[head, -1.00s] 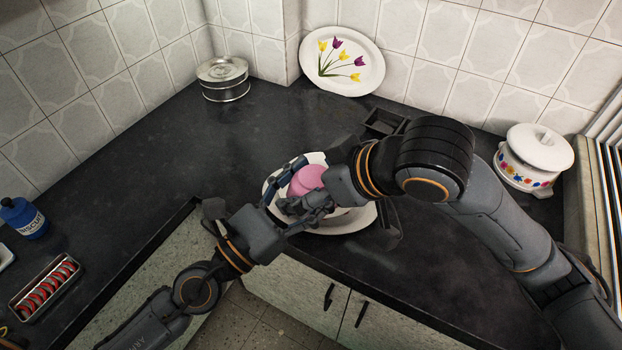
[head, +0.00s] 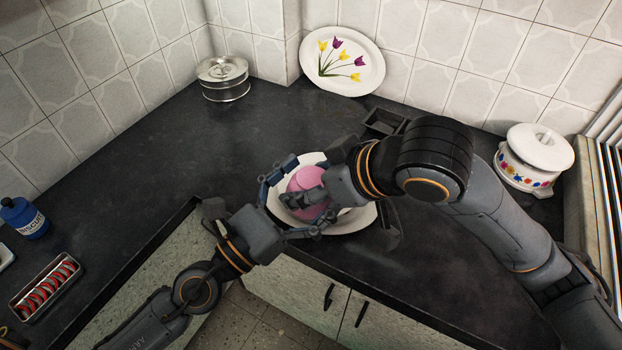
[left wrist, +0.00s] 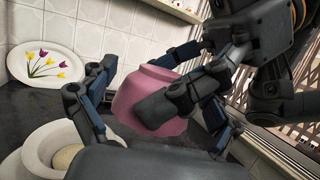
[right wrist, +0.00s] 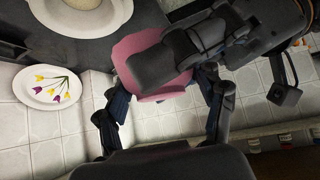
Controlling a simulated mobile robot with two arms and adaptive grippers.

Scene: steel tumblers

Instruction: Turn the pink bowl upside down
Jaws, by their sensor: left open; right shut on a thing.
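The pink bowl (head: 307,180) is held above a white dish (head: 362,216) on the counter. My right gripper (right wrist: 162,118) is shut on the bowl, which also shows in the right wrist view (right wrist: 128,50). My left gripper (head: 288,203) is open, its fingers spread on either side of the bowl. In the left wrist view the bowl (left wrist: 128,100) lies between those fingers, partly covered by a dark finger. The bowl's opening is hidden, so I cannot tell which way it faces.
A flowered plate (head: 342,60) leans on the wall, beside a steel tin (head: 223,80). A white pot (head: 533,158) stands at right. A blue jar (head: 22,218) and a tray of red items (head: 45,288) are at left. The left counter is mostly clear.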

